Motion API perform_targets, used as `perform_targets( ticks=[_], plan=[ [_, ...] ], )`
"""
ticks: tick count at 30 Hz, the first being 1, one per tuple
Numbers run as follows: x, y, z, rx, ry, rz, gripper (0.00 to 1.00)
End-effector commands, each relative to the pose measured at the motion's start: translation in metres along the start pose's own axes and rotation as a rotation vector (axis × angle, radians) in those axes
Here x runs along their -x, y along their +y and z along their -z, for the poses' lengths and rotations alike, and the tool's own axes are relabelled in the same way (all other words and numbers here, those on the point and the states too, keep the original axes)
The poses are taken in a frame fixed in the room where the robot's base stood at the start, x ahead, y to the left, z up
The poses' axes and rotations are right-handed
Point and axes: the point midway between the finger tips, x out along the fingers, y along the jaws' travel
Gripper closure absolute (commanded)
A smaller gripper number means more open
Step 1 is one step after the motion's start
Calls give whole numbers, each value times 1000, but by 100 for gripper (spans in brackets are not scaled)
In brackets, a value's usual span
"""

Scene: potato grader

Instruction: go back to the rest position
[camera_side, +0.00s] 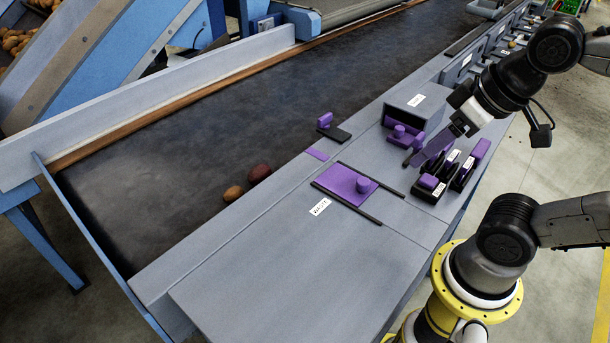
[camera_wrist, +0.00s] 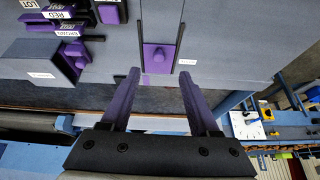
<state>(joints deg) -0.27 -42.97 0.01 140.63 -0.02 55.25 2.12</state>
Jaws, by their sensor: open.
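My gripper (camera_side: 422,158) has two purple fingers and hangs at the right of the side view, over the grey side panel (camera_side: 268,255), near the labelled black and purple blocks (camera_side: 428,188). In the wrist view my gripper (camera_wrist: 160,77) is open, its fingers well apart with nothing between them. No rest position is marked in either view. I cannot tell from the side view how high the fingers are above the blocks.
A purple sliding plate with a knob (camera_side: 348,184) lies between black rails. A grey box (camera_side: 418,103) stands behind the blocks with a purple piece at its mouth. A brown potato (camera_side: 233,193) and a reddish potato (camera_side: 259,172) lie on the dark belt (camera_side: 190,150).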

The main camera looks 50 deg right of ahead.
Motion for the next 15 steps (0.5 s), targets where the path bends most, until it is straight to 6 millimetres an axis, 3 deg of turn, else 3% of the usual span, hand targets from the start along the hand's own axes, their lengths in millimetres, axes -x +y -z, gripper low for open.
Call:
perform_targets(
  ticks=[3, 15],
  plan=[
    [-13, 1, -8, 22, 0, -1, 38],
    [-12, 1, -3, 33, 20, -2, 38]
  ],
)
